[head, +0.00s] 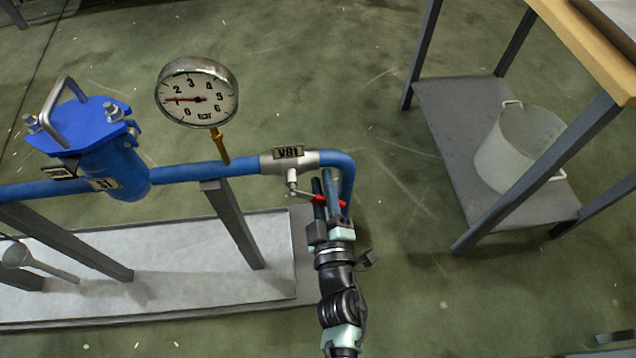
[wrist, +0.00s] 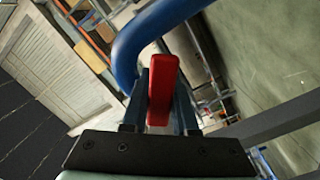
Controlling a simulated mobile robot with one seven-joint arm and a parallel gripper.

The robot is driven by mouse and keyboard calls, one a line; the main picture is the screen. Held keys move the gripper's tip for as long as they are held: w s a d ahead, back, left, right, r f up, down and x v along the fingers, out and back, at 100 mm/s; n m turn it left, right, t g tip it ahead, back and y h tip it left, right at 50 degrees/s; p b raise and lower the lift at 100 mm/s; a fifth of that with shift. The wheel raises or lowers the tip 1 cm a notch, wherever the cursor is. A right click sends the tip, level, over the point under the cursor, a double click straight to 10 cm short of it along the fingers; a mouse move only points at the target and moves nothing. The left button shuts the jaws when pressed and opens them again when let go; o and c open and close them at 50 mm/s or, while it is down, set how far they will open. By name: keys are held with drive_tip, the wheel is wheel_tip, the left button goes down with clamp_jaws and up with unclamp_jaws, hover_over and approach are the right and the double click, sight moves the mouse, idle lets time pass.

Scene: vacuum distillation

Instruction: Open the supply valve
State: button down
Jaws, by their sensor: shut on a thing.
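The valve body (head: 272,163) is a light metal fitting in the blue pipe with a dark tag that seems to read V81. A stem points down from it to a lever with a red handle (head: 330,202). In the wrist view the red handle (wrist: 162,90) stands between the two fingers. My gripper (head: 327,190) is shut on this handle, just left of the pipe's downward bend; it fills the lower middle of the wrist view (wrist: 162,100). In the head view the fingers hide part of the handle. The lever lies roughly along the pipe, slightly tilted.
A pressure gauge (head: 197,92) stands on the pipe, its needle pointing left. A blue filter housing (head: 112,165) is further left. Grey posts (head: 235,225) stand on a pale base (head: 180,302). A shelf table (head: 440,110) with a bucket (head: 520,145) is at right; open floor lies between.

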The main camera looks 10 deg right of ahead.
drive_tip(key=shift+d+r+n, duration=0.15)
drive_tip(key=shift+n, duration=0.25)
drive_tip(key=c, duration=0.7)
unclamp_jaws()
drive_tip(key=shift+c, duration=0.2)
drive_tip(key=shift+o, duration=0.3)
drive_tip(key=shift+r, duration=0.1)
drive_tip(key=shift+r, duration=0.15)
